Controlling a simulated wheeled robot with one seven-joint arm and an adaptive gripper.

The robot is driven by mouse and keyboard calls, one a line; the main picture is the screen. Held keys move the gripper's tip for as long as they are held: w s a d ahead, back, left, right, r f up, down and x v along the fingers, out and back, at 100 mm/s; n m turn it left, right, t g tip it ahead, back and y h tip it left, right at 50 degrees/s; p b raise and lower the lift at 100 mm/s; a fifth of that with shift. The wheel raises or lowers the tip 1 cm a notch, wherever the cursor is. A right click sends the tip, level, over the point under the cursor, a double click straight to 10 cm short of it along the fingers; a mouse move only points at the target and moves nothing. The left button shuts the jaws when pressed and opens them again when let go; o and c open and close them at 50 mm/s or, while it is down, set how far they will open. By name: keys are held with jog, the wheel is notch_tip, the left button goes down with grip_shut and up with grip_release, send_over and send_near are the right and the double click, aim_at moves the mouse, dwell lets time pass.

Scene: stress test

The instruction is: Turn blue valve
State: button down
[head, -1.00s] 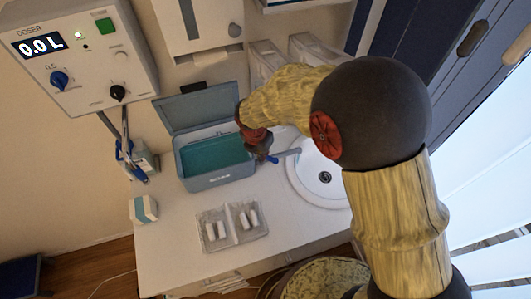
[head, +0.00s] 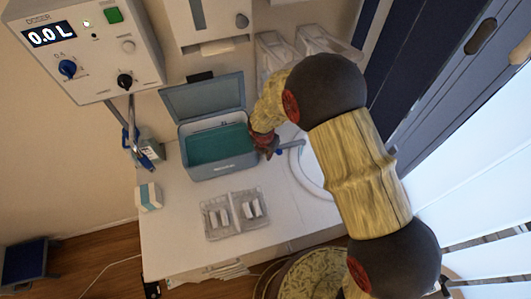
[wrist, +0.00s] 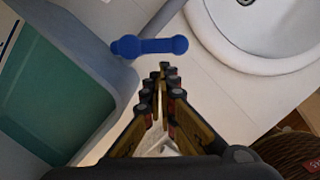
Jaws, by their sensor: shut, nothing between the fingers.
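A blue valve handle (wrist: 150,46), a short bar with rounded ends, lies across the wrist view between the teal box and the sink. It also shows in the head view (head: 280,153), small and partly hidden beside my gripper (head: 268,146). In the wrist view my gripper (wrist: 166,70) is shut and empty, its fingertips just below the bar with a small gap in the picture. I cannot tell whether they touch it. Another blue handle (head: 146,162) hangs on the pipe below the doser.
An open teal box (head: 218,168) stands left of my gripper, and the white sink (head: 307,172) is to the right. A clear tray (head: 236,222) with white items lies in front. The doser (head: 90,45) on the wall reads 0.0 L and has a blue knob (head: 67,68).

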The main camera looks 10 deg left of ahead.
jog(key=shift+w+d+f, duration=0.15)
jog(key=shift+w+f, duration=0.2)
jog(key=shift+w, duration=0.1)
